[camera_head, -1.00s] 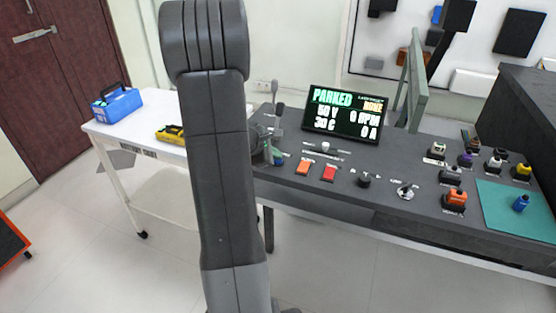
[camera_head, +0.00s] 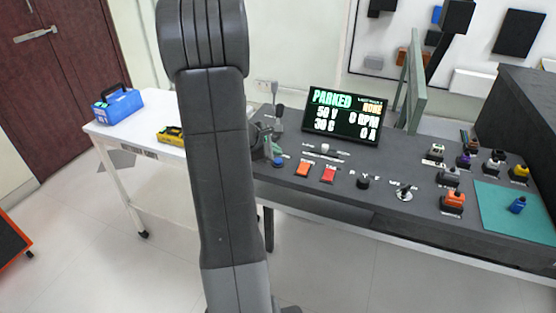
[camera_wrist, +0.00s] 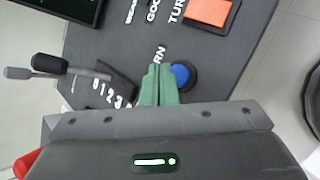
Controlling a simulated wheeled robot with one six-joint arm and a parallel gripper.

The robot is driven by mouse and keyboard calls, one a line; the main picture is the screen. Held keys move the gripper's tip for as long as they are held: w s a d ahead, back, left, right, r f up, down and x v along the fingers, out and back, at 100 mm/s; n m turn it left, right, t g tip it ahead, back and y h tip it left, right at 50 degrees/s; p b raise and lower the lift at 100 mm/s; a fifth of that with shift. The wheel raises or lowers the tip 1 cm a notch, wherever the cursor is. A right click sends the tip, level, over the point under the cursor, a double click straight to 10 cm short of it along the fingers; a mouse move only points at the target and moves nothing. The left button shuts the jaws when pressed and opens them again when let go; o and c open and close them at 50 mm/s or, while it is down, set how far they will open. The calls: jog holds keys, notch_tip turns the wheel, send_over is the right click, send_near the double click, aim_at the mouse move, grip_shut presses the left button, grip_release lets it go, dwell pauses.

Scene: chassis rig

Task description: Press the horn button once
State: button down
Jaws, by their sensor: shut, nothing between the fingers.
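The horn button is a round blue button in a dark collar (camera_wrist: 182,76) on the grey console, beside white lettering of which "RN" shows. It is a small blue spot in the head view (camera_head: 279,162). My gripper (camera_wrist: 158,72) has green fingers, closed together with nothing between them. In the wrist view the fingers are just left of the blue button and cover part of its lettering. Whether they touch the console or the button's side cannot be told. In the head view the gripper (camera_head: 276,150) is partly hidden behind my arm.
A black lever (camera_wrist: 50,65) stands left of the fingers, near a numbered scale. An orange button (camera_wrist: 208,12) lies beyond the blue one. The display (camera_head: 342,114) reads PARKED. A white cart (camera_head: 120,132) holds a blue box (camera_head: 118,106) and a yellow item (camera_head: 170,134).

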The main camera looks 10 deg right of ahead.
aim_at(275, 162)
jog(key=shift+r+p, duration=1.4)
jog(key=shift+r, duration=0.8)
